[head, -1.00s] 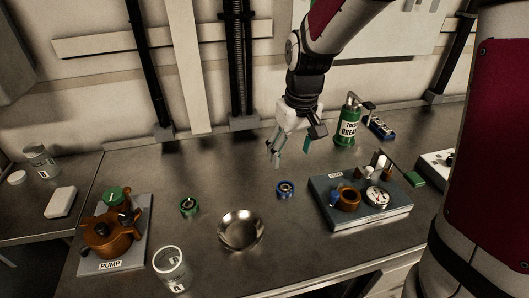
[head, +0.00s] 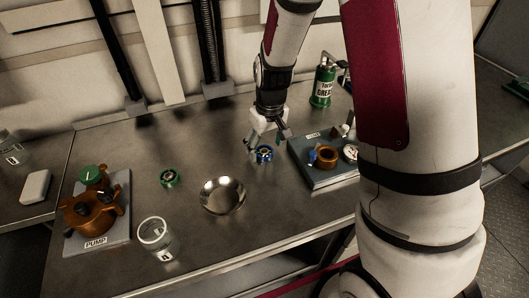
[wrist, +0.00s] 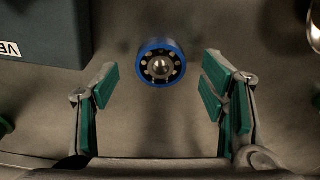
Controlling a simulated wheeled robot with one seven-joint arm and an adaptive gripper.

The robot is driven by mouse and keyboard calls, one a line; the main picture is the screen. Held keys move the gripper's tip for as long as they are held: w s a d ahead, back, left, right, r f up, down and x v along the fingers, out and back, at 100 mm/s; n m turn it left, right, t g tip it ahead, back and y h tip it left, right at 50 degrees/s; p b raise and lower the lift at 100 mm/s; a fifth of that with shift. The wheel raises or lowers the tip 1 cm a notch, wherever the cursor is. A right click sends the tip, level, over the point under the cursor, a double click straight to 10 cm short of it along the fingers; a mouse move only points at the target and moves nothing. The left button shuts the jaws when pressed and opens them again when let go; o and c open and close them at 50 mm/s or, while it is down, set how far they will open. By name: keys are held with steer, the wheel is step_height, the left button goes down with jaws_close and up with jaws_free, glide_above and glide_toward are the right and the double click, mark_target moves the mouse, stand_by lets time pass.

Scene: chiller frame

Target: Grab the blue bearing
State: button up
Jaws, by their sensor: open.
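The blue bearing (head: 265,154) lies flat on the steel bench, just left of the grey-blue block. In the wrist view the bearing (wrist: 161,62) shows a blue outer ring, a dark face with pale balls and a metal centre. My gripper (head: 266,143) is above and close to the bearing in the head view. In the wrist view my gripper (wrist: 163,95) is open and empty, its green-padded fingers spread wide. The bearing is between the finger lines, slightly beyond the tips. I cannot tell the exact height gap.
A grey-blue block (head: 315,177) with a brown ring part stands right of the bearing. A metal bowl (head: 222,196) and a green bearing (head: 170,178) are to the left. The pump (head: 95,212), a clear jar (head: 156,240) and a green grease can (head: 322,86) stand farther off.

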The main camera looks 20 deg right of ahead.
steer(key=shift+w+f, duration=0.1)
steer(key=shift+f, duration=0.7)
steer(key=shift+c, duration=0.6)
steer(key=c, duration=1.2)
steer(key=shift+r, duration=0.15)
